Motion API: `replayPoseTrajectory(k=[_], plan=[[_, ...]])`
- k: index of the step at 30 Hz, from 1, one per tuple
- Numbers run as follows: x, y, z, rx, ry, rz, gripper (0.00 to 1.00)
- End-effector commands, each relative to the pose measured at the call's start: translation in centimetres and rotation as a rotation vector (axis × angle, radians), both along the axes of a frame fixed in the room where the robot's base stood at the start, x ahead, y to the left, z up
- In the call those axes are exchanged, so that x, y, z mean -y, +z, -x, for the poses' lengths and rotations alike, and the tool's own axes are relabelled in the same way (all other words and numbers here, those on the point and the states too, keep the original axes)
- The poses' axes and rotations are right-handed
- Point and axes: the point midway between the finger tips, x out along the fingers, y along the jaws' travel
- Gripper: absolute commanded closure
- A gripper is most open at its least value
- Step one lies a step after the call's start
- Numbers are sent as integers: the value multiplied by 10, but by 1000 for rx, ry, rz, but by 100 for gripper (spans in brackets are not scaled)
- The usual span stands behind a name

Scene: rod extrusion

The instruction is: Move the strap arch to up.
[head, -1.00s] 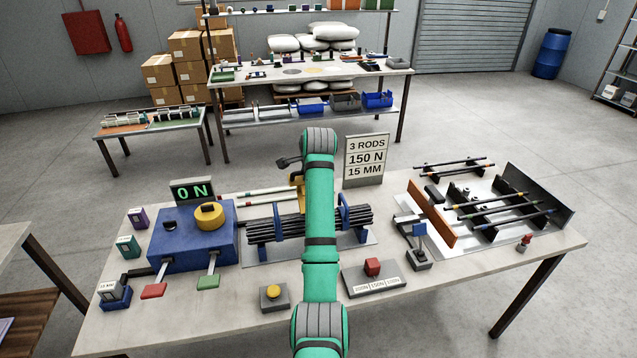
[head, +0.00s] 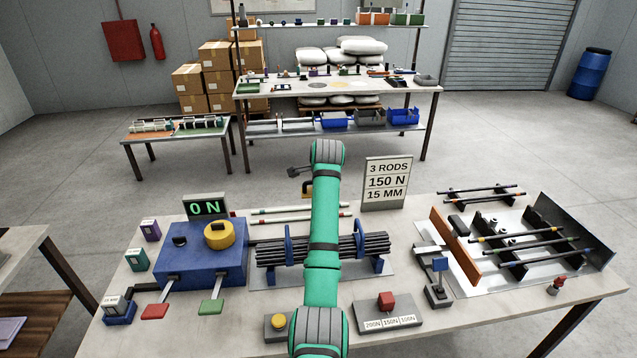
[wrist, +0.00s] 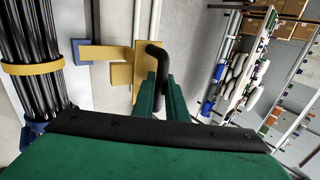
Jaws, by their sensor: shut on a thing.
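The strap arch appears as a yellow bracket (wrist: 122,72) with a bent black handle (wrist: 153,49) in the wrist view. My gripper (wrist: 157,82) is shut on that handle with its green fingers. A yellow band (wrist: 33,68) lies across the bundle of black rods (wrist: 22,30); I cannot tell whether it joins the bracket. In the head view, the yellow bracket (head: 307,187) shows only partly behind my arm, beyond the rod bundle (head: 365,246). The rods lie in a rack with blue posts (head: 384,239). My arm hides the middle of the bundle there.
A sign (head: 386,184) reads 3 rods, 150 N, 15 mm. An orange plate (head: 455,246) and rod holders are at right. A red-knob selector (head: 387,308) sits in front.

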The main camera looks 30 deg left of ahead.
Motion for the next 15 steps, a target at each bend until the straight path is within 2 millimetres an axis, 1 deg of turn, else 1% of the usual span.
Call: replayPoseTrajectory(k=[4,5,6,7,15], plan=[[-2,2,-2,8,-1,-6,100],[-2,2,-2,8,-1,-6,85],[-2,2,-2,8,-1,-5,76],[-2,2,-2,8,-1,-5,69],[-1,-1,0,2,0,-1,69]])
